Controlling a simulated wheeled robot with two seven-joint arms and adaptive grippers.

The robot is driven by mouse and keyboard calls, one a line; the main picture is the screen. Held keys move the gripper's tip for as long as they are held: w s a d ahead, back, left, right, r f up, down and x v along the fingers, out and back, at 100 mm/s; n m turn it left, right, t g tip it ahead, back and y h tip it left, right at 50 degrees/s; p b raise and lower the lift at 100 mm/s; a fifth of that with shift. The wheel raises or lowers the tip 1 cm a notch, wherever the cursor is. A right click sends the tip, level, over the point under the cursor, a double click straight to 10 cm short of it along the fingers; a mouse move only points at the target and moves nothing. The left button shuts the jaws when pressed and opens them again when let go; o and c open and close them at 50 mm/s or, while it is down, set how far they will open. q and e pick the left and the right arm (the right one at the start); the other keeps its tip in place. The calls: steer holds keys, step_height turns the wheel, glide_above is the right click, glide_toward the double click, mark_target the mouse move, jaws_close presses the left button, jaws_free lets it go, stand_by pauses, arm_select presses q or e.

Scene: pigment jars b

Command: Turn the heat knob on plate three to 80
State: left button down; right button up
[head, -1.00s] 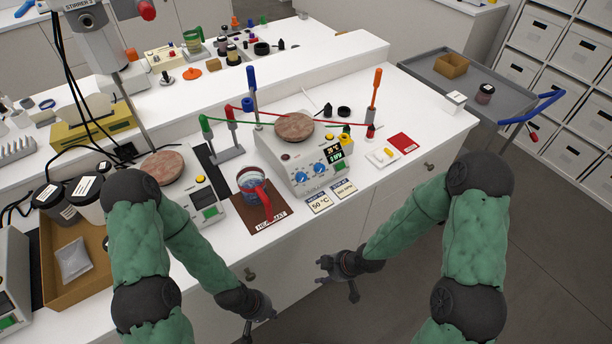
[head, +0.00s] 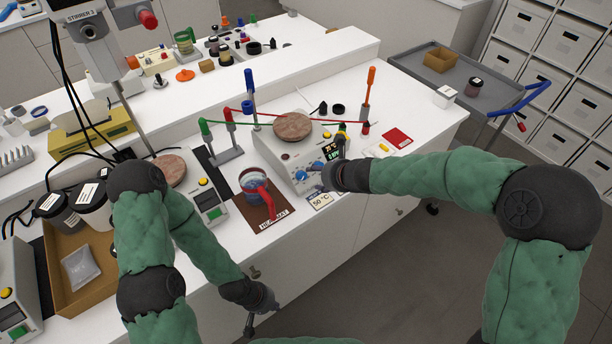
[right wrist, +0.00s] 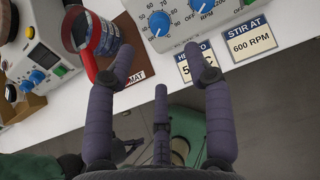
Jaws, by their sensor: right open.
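A white hot plate (head: 285,160) with a reddish-brown round top (head: 293,127) stands near the bench's front edge; I cannot read a plate number. Its front has a lit display and two blue knobs. In the right wrist view, the left knob (right wrist: 159,23) has a numbered dial, and the right knob (right wrist: 201,4) is marked RPM. I cannot read the left knob's setting surely. My right gripper (right wrist: 160,60) is open and empty, below and in front of the knobs, apart from them. My left gripper (head: 264,314) is open and empty in front of the bench, low down.
A jug with a red handle (head: 262,190) stands on a brown mat (head: 268,217) left of the plate. A card (head: 320,201) reads 50 °C; another card (right wrist: 248,38) reads 600 RPM. Another hot plate (head: 208,200) stands left. Red and green leads cross behind the round top.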

mark_target(304, 177)
steer(key=b+x, duration=0.3)
steer(key=x, duration=0.6)
steer(key=shift+a+f, duration=0.1)
steer(key=shift+f, duration=0.1)
steer(key=shift+w+a+f, duration=0.25)
steer(key=shift+w+f, duration=0.15)
steer(key=shift+c, duration=0.2)
jaws_close()
